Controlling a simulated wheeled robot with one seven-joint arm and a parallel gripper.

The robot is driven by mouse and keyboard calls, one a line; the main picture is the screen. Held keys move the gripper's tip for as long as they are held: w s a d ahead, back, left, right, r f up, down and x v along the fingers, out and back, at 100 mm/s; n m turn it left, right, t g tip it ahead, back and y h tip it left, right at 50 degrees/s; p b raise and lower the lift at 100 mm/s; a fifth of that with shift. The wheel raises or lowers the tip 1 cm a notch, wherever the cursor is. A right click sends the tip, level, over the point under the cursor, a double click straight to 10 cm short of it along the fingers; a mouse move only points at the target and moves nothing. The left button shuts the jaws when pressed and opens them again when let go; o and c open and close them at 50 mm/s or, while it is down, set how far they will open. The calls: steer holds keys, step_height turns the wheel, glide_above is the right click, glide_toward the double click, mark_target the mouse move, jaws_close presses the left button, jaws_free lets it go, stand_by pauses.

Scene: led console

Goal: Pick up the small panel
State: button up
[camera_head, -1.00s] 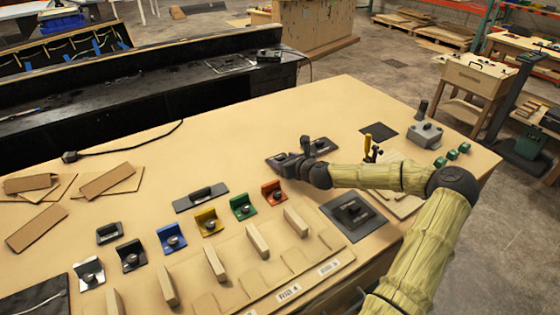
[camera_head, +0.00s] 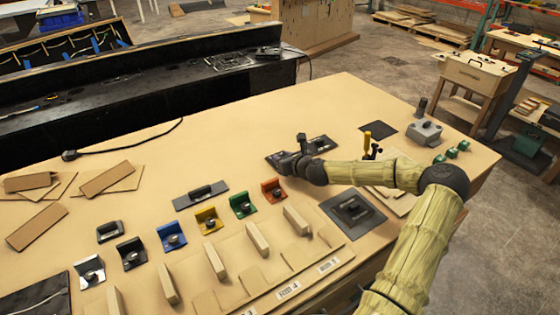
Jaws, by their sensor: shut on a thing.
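A small dark panel (camera_head: 323,143) lies flat on the wooden table, right of centre. My gripper (camera_head: 284,164) is over its left part and hides much of it. The jaws look shut on this small panel, though the wrist hides the exact contact. The panel appears to rest on the table or be very close to it.
Other dark panels with handles lie on the table (camera_head: 235,120): one left of my gripper (camera_head: 190,201), a larger one at front right (camera_head: 338,206). A row of coloured brackets (camera_head: 206,220) stands in front. A grey box (camera_head: 425,132) and yellow-handled tool (camera_head: 367,141) are at right.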

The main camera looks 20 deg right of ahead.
step_height(320, 180, up, 10)
steer(key=shift+b, duration=0.35)
stand_by(0.4)
stand_by(0.4)
